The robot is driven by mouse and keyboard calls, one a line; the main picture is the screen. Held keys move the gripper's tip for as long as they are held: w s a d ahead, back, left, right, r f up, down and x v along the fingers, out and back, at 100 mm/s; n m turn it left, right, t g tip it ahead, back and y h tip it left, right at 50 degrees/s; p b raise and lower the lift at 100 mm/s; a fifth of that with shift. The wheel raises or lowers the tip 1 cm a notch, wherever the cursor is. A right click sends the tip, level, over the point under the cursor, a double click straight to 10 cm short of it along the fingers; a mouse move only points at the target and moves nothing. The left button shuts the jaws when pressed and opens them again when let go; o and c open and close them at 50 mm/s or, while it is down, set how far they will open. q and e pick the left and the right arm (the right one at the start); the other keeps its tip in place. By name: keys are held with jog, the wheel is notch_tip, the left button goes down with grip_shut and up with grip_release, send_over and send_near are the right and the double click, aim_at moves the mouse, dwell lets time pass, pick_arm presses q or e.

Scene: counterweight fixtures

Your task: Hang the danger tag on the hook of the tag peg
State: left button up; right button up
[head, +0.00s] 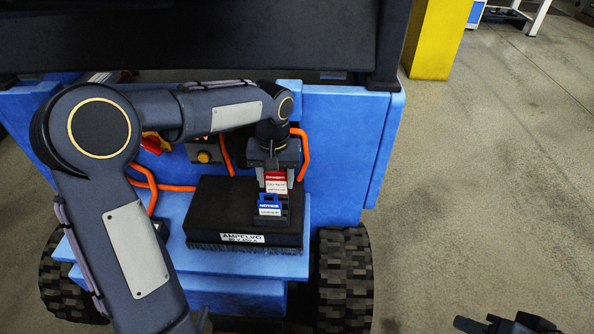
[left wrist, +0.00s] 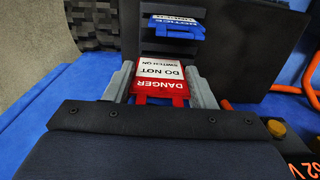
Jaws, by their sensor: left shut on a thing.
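The danger tag (head: 276,182) is a small red and white card, with "DANGER DO NOT SWITCH ON" upside down in the left wrist view (left wrist: 160,76). My left gripper (head: 275,177) is shut on it; its two grey fingers (left wrist: 160,84) press the tag's side edges. The tag is at a dark stepped holder (left wrist: 158,47), just behind a blue notice tag (head: 269,206); I cannot tell whether it touches the holder. I cannot make out the tag peg or its hook. My right gripper (head: 508,325) shows only in part at the bottom right, its jaws unclear.
The holder stands on a black box (head: 215,215) labelled AMPELVO, on the blue ledge of a wheeled machine (head: 335,140). Orange looped handles or cables (head: 304,155) and a panel with a yellow knob (head: 203,157) are close by. Open floor (head: 480,200) lies to the right.

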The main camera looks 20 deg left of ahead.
aim_at(272, 188)
pick_arm(q)
jog(key=f, duration=0.2)
jog(key=a+f, duration=0.1)
jog(key=f, duration=0.1)
jog(key=shift+a, duration=0.15)
jog(key=o, duration=0.9)
jog(key=shift+o, duration=0.2)
